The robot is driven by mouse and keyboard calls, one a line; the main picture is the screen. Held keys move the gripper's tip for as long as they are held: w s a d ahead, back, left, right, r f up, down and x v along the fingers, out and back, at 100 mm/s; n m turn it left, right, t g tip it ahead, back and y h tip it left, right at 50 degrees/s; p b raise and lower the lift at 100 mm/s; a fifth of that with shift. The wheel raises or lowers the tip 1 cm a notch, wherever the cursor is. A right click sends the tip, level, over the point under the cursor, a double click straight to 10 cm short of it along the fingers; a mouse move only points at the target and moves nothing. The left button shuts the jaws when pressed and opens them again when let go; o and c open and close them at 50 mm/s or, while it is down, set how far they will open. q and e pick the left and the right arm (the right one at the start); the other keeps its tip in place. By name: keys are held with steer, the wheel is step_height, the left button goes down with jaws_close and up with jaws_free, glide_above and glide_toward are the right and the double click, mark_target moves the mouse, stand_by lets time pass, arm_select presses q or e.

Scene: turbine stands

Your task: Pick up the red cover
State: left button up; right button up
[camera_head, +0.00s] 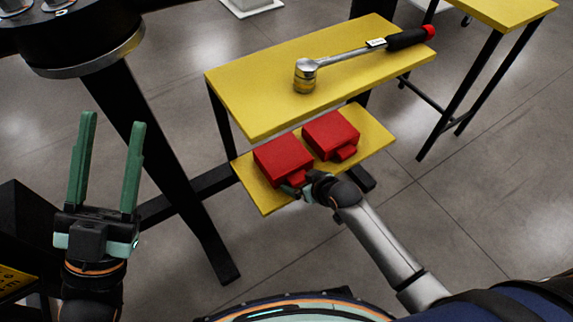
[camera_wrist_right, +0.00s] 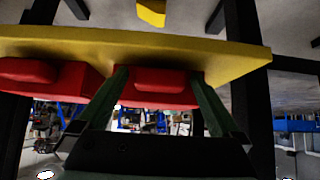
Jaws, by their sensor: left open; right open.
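Two red covers rest side by side on the low yellow shelf (camera_head: 375,145), a left cover (camera_head: 280,158) and a right cover (camera_head: 331,133). Each is a block with a small tab at its front. My right gripper (camera_head: 299,190) is open at the front of the left cover, near its tab. The right wrist view appears upside down; there the left cover (camera_wrist_right: 160,92) lies between the green fingertips of the right gripper (camera_wrist_right: 158,78). I cannot tell whether they touch it. The right cover (camera_wrist_right: 48,82) shows at left. My left gripper (camera_head: 111,120) is open, empty and away from the covers.
A yellow tabletop (camera_head: 250,95) stands above and behind the shelf, with a ratchet wrench (camera_head: 345,58) lying on it. Another yellow table (camera_head: 500,10) stands at the back right. A black round stand (camera_head: 75,35) with a slanted leg is at the left.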

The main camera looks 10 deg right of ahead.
steer(key=shift+w, duration=0.1)
steer(key=shift+f, duration=0.1)
jaws_close()
stand_by(0.8)
